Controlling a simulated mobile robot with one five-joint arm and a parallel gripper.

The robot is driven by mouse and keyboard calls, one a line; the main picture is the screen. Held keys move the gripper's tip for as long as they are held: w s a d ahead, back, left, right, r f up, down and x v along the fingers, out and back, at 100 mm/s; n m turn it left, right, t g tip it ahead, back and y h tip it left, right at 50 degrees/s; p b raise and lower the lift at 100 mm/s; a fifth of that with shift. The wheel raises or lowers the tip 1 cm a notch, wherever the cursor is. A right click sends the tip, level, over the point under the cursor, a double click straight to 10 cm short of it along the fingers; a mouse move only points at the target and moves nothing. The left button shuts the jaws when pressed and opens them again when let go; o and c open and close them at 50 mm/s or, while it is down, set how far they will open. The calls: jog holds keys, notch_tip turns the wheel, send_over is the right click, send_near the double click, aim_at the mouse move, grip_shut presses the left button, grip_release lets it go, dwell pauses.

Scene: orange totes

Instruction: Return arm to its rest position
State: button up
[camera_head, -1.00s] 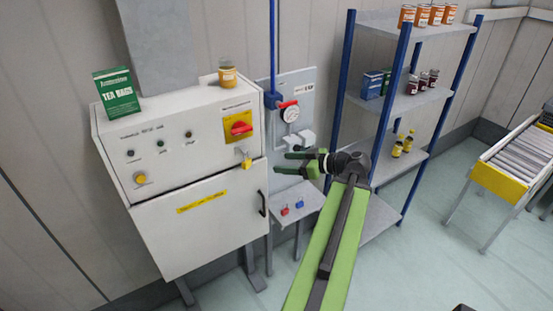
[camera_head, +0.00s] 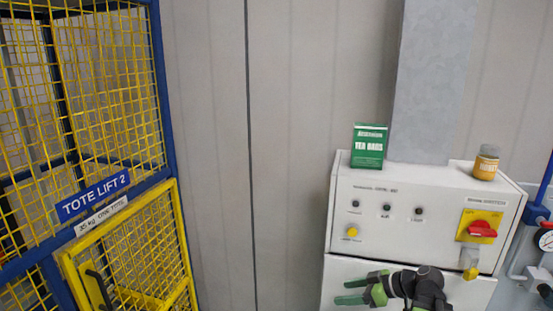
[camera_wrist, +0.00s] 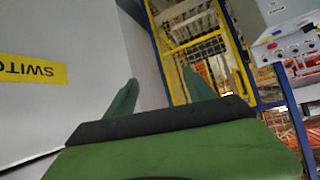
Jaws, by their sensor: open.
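My gripper (camera_head: 362,291) is at the bottom of the head view, in front of the white control cabinet (camera_head: 340,205). Its two green fingers point left and stand apart, with nothing visible between them. In the wrist view my gripper (camera_wrist: 160,95) also shows with its fingers spread and empty. The cabinet's pale face with a yellow label (camera_wrist: 32,70) is on the left of that view. Most of my arm is out of the head view below.
A green tea bags box (camera_head: 369,146) and an orange-labelled jar (camera_head: 486,163) stand on the cabinet. A red switch (camera_head: 482,229) is on its front. A yellow and blue tote lift cage (camera_head: 165,120) stands at the left. Bare wall lies between cage and cabinet.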

jog(key=s+a+f+m+g+h+b, duration=0.1)
jog(key=s+a+f+g+h+b, duration=0.15)
jog(key=a+f, duration=0.55)
jog(key=s+a+f+g+h+b, duration=0.15)
jog(key=a+f+g, duration=0.35)
jog(key=a, duration=0.6)
jog(key=d+f+m+t+h, duration=0.1)
jog(key=d+f+m+h, duration=0.2)
jog(key=d+m+h, duration=0.2)
jog(key=shift+s+d+m, duration=0.25)
jog(key=shift+d+m, duration=1.35)
jog(key=shift+m, duration=0.4)
jog(key=shift+f, duration=0.1)
